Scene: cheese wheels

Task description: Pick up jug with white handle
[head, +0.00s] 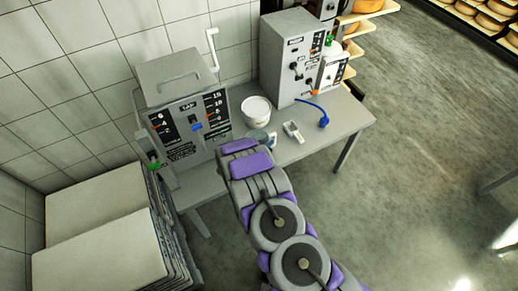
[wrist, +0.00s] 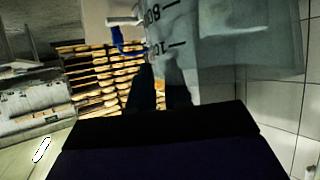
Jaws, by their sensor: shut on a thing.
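A translucent graduated jug (wrist: 215,45) fills the upper part of the wrist view, with dark scale marks on its wall. In the head view, part of the jug (head: 259,135) shows on or just above the grey table (head: 335,119), beyond the end of my arm. My gripper (wrist: 165,92) is shut on the jug; its dark fingers show below the scale marks. In the head view the fingers are mostly hidden behind my wrist. The white handle cannot be made out for certain, and I cannot tell whether the jug's base touches the table.
A white bucket (head: 256,109) stands behind the jug. A pale scoop-like item (head: 293,131) and a blue tool (head: 318,112) lie to its right. Grey machines (head: 184,105) and (head: 290,58) flank the work area. Stacked pale boards (head: 95,241) are at the lower left. Floor at right is clear.

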